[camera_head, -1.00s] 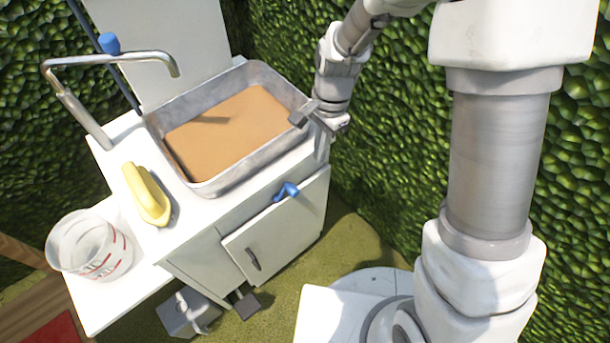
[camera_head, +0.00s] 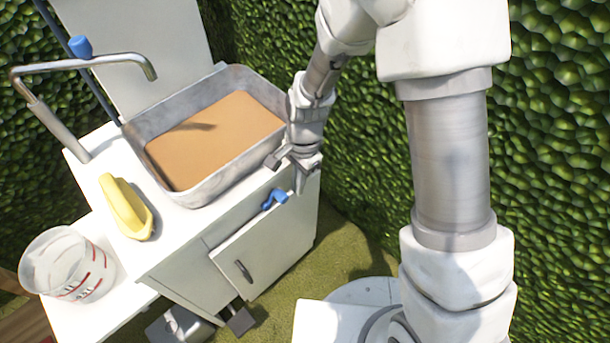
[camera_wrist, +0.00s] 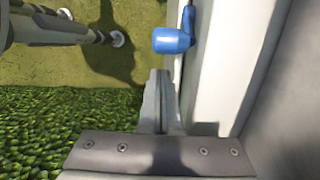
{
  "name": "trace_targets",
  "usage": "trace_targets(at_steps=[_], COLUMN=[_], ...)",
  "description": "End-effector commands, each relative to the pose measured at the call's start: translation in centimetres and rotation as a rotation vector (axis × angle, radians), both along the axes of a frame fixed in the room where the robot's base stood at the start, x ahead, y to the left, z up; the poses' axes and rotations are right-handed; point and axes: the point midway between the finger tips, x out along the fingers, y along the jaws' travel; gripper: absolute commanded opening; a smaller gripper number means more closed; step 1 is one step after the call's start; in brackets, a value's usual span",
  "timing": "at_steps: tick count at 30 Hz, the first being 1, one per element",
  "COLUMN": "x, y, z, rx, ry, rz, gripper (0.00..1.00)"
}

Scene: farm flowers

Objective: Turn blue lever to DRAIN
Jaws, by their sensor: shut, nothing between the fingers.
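The blue lever (camera_head: 274,199) sits on the front of the white sink cabinet, just below the counter edge near its right end. In the wrist view the blue lever (camera_wrist: 173,40) shows beyond the fingertips, close beside the cabinet's white edge. My gripper (camera_head: 290,172) is at the front right corner of the sink, above and slightly right of the lever. In the wrist view my gripper's fingers (camera_wrist: 160,88) are together, empty and apart from the lever. I cannot read any DRAIN label.
A metal basin (camera_head: 212,186) holding brown liquid is set in the counter. A tap (camera_head: 85,65) reaches over the basin. The cabinet door handle (camera_head: 244,271) is below. A green hedge (camera_head: 555,180) rises at right.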

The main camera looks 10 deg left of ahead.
Motion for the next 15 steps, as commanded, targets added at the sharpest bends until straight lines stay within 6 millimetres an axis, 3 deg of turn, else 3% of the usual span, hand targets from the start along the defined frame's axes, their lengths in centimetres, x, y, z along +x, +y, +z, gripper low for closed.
trace_targets(at_steps=[6, 15], x=[-1.21, -1.36], y=[1.1, 1.19], z=[0.83, 0.96], rx=[-0.001, -0.001], ry=[0.001, 0.002], rz=[0.001, 0.0], gripper=[0.0, 0.0])
